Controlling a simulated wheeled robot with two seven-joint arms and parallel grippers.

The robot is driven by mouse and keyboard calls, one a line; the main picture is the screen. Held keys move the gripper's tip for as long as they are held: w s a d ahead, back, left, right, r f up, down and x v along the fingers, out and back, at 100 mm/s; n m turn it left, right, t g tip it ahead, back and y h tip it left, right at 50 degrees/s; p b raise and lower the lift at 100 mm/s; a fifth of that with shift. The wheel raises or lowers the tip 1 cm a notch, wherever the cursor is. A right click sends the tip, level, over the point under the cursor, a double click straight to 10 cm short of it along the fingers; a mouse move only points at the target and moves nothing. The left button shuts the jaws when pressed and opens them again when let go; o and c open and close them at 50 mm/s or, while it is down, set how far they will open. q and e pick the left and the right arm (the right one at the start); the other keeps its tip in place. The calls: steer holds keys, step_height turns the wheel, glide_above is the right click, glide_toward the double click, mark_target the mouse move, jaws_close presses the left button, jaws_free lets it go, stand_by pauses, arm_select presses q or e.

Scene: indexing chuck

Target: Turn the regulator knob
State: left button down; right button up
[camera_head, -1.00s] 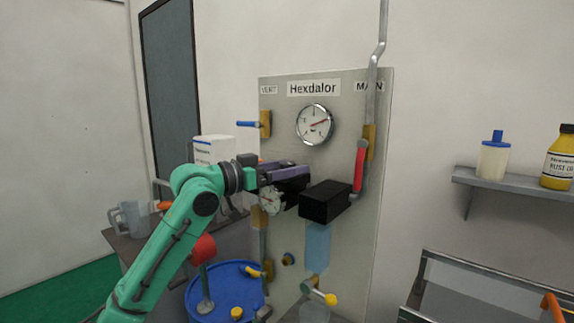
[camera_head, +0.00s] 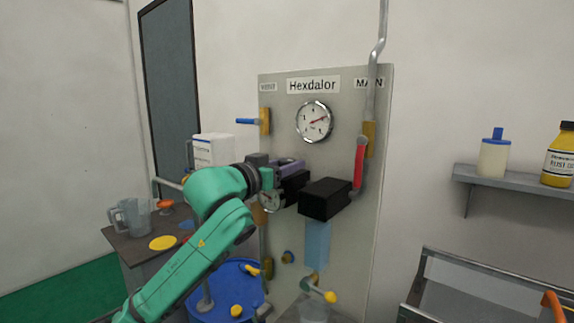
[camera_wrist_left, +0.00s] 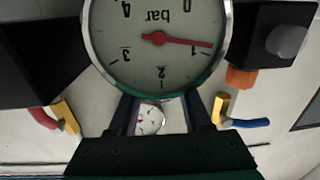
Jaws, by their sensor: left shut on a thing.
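The regulator stands out from the front of the grey panel (camera_head: 345,120). Its small pressure gauge (camera_head: 271,200) faces the left side in the head view. In the left wrist view the same gauge (camera_wrist_left: 158,40) appears upside down and large, with its red needle near 1 bar. My left gripper (camera_head: 287,176) is at the regulator, just above and behind the small gauge. In the left wrist view its two dark fingers (camera_wrist_left: 162,112) run up behind the gauge. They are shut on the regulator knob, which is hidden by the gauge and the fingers.
A black box (camera_head: 325,200) juts out right of the gripper. A red handle (camera_head: 359,163), a blue handle (camera_head: 246,122) and a large dial (camera_head: 314,122) are on the panel. A blue drum (camera_head: 235,280) stands below. A side table (camera_head: 135,240) holds a jug (camera_head: 130,215).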

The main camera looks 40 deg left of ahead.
arm_select(q)
steer(key=shift+c, duration=1.7)
jaws_free()
steer(key=shift+s+f, duration=0.1)
steer(key=shift+s, duration=0.2)
steer(key=s+d+b, duration=0.1)
steer(key=s+b, duration=0.6)
steer(key=s, duration=0.7)
steer(key=shift+b, duration=0.3)
steer(key=shift+d, duration=0.1)
